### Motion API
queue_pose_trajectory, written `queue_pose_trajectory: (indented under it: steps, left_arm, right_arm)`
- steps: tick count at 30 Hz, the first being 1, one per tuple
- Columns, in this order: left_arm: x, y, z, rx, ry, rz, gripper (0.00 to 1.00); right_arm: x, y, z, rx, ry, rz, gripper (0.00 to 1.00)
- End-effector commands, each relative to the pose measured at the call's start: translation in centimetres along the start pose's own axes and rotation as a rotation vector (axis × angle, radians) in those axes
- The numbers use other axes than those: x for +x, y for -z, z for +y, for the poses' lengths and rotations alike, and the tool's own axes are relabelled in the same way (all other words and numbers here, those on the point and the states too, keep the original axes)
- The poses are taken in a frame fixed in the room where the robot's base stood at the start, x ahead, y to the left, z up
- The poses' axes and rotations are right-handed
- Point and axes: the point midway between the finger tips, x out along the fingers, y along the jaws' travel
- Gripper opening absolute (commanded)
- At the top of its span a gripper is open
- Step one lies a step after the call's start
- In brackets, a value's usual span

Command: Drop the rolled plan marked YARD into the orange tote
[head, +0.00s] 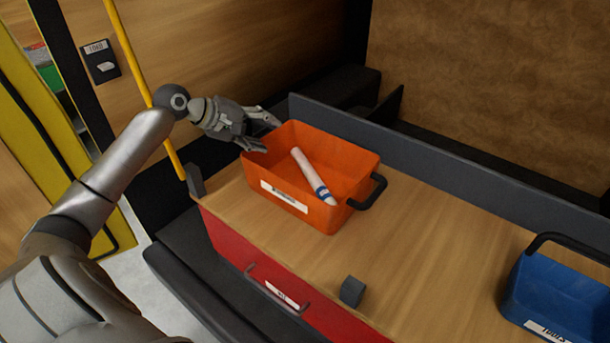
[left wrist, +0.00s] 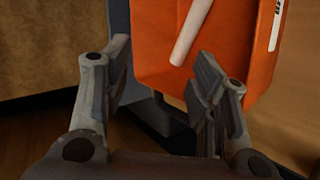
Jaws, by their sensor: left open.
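The orange tote (head: 348,161) stands on the wooden top of the red-fronted cabinet, with a label on its front. A white rolled plan with a blue band (head: 309,170) lies inside the tote, slanting from back left to front right. No name on the roll can be read. My left gripper (head: 271,133) is open and empty at the tote's left back rim. In the left wrist view, the roll (left wrist: 191,35) and the tote (left wrist: 158,55) show beyond the open fingers (left wrist: 165,75). The fingers are apart from the roll. My right gripper is not in view.
A blue tote (head: 560,293) with a black handle stands at the right. A small dark block (head: 352,291) sits near the cabinet top's front edge. A dark raised rail (head: 440,160) runs along the back. The wood between the totes is clear.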

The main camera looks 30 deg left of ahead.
Motion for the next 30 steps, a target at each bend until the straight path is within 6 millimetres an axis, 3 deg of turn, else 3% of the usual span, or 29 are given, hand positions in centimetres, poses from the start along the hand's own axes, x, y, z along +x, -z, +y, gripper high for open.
queue_pose_trajectory:
  steps: [9, 30]
  left_arm:
    - [-3.0, 0.0, 0.0, 0.000, 0.000, 0.000, 0.53]
    - [-3.4, 0.0, 0.0, 0.000, -0.001, 0.000, 0.53]
  right_arm:
    - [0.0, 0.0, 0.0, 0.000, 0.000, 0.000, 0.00]
    - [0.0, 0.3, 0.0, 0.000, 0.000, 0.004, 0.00]
